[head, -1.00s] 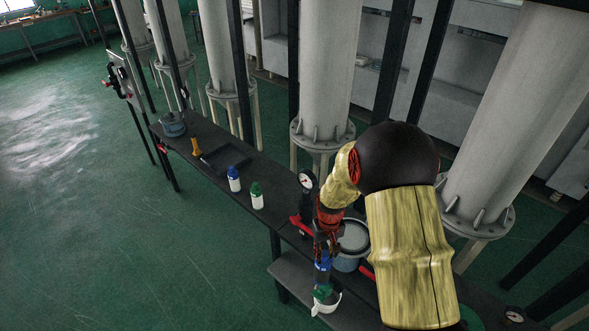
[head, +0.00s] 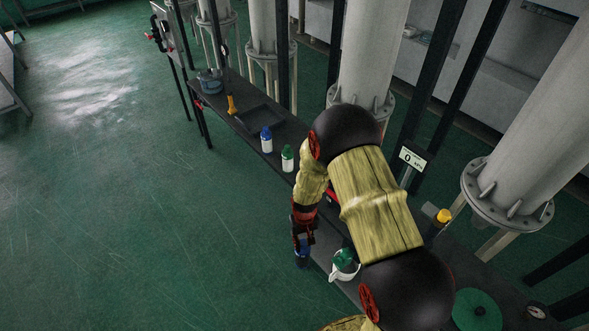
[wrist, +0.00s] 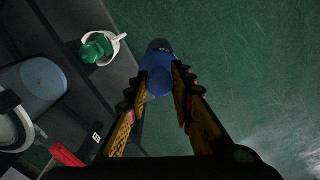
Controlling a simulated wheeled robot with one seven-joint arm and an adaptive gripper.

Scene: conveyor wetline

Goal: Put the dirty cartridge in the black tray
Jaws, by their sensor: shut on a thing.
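My gripper (head: 303,228) is shut on a blue-topped cylinder with a dark lower part, which I take to be the dirty cartridge (head: 302,254). In the wrist view the cartridge (wrist: 159,74) sits between the two fingers, with green floor behind it. It hangs just off the table's front edge. The black tray (head: 277,127) lies flat on the table farther up and left, well away from my gripper. It looks empty.
A blue-capped bottle (head: 266,140) and a green-capped bottle (head: 287,158) stand between my gripper and the tray. A yellow-orange item (head: 231,104) is beside the tray. A white jug (head: 343,272) with something green is near my gripper.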

